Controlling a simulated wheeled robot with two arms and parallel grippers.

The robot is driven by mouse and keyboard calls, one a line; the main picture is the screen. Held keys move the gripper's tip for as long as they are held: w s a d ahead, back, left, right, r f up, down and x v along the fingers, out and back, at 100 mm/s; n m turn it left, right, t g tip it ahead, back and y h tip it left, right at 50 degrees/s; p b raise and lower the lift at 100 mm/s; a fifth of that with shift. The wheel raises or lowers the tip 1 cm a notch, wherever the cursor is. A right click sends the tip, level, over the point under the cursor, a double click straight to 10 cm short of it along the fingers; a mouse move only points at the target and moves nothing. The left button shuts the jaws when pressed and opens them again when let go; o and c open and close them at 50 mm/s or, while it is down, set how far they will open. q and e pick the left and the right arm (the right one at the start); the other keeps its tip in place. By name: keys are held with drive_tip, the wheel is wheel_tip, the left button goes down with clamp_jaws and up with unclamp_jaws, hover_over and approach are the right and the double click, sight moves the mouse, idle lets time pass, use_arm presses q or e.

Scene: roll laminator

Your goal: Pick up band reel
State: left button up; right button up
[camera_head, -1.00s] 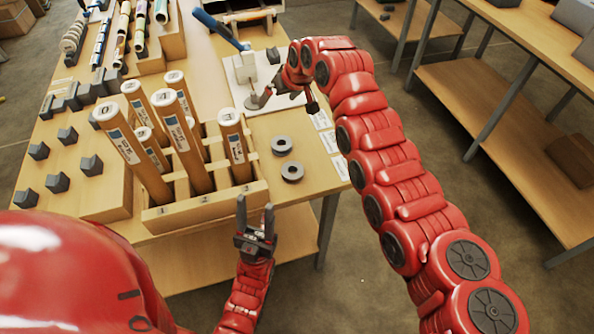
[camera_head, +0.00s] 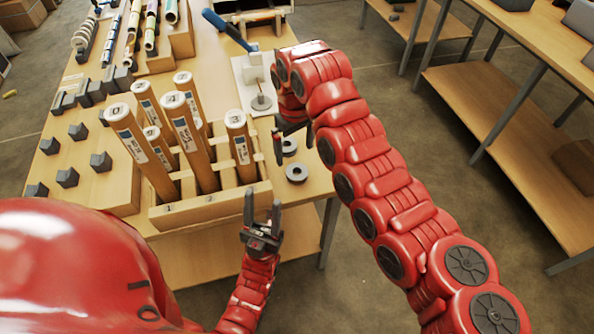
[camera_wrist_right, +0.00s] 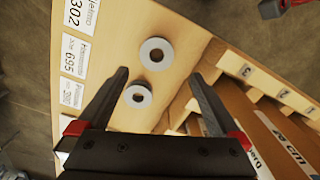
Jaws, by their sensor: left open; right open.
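Two grey rings that look like band reels lie flat on the table's right end. The nearer reel (camera_head: 297,172) is fully visible, and it also shows in the right wrist view (camera_wrist_right: 157,54). The farther reel (camera_head: 289,146) is partly hidden by my right gripper; it shows in the right wrist view (camera_wrist_right: 138,96) between the finger lines. My right gripper (camera_head: 292,137) is open and empty above the reels, its fingers in the wrist view too (camera_wrist_right: 158,75). My left gripper (camera_head: 262,200) is open and empty off the table's front edge.
A wooden rack (camera_head: 212,208) holding several upright labelled rolls stands left of the reels. A white plate (camera_head: 248,95) with a grey spindle base (camera_head: 261,102) and a blue-handled lever (camera_head: 229,30) lie behind. White labels (camera_wrist_right: 73,55) line the table edge.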

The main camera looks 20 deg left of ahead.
sight(297, 169)
wheel_tip(297, 169, down, 4)
drive_tip(key=shift+r+p, duration=0.1)
drive_tip(key=shift+p, duration=0.5)
drive_tip(key=shift+d, duration=0.1)
drive_tip(key=f+p, duration=0.1)
drive_tip(key=f, duration=0.1)
drive_tip(key=f+p, duration=0.2)
drive_tip(key=f, duration=0.1)
drive_tip(key=shift+w+d, duration=0.15)
drive_tip(key=shift+d, duration=0.05)
drive_tip(key=shift+f, duration=0.15)
drive_tip(key=c, duration=1.4)
drive_tip(key=shift+o, duration=0.2)
drive_tip(key=shift+w, duration=0.1)
